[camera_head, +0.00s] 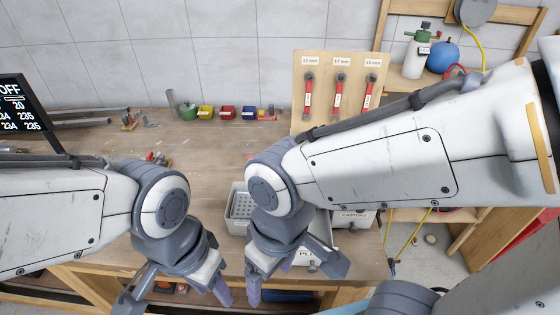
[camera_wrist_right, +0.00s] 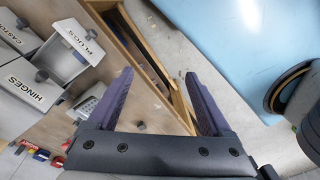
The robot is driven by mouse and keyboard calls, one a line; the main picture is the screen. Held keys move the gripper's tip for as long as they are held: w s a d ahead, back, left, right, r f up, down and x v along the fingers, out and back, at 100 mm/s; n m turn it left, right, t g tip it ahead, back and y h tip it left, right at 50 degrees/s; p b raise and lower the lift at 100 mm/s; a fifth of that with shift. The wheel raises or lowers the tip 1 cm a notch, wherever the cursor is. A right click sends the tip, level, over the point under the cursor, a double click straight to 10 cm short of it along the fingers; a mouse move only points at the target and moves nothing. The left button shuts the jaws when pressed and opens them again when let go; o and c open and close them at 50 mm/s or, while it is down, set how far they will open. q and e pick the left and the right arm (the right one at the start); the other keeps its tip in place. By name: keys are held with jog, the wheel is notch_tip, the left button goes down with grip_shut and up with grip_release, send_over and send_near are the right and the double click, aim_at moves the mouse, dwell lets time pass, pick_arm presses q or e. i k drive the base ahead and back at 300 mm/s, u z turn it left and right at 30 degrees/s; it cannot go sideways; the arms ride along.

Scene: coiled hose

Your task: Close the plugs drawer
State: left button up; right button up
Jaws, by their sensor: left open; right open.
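The plugs drawer (camera_wrist_right: 70,66) is a small white drawer in the right wrist view, labelled PLUGS on its front. It stands pulled out from its cabinet, with its open inside showing. In the head view its front (camera_head: 304,258) is partly hidden behind my right gripper (camera_head: 270,280). In the right wrist view my right gripper (camera_wrist_right: 160,76) is open and empty, with its fingers to the right of the drawer and apart from it. My left gripper (camera_head: 176,296) is open and empty near the bench's front edge, left of the right gripper.
The hinges drawer (camera_wrist_right: 28,86) and castors drawer (camera_wrist_right: 14,34) are beside the plugs drawer. A grey perforated basket (camera_head: 239,207) stands on the wooden bench (camera_head: 215,150). Small coloured bins (camera_head: 228,112) and a wrench board (camera_head: 318,65) are at the back.

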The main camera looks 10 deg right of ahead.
aim_at(320, 226)
jog(key=z, duration=2.35)
jog(key=k, duration=0.75)
jog(key=u, duration=1.2)
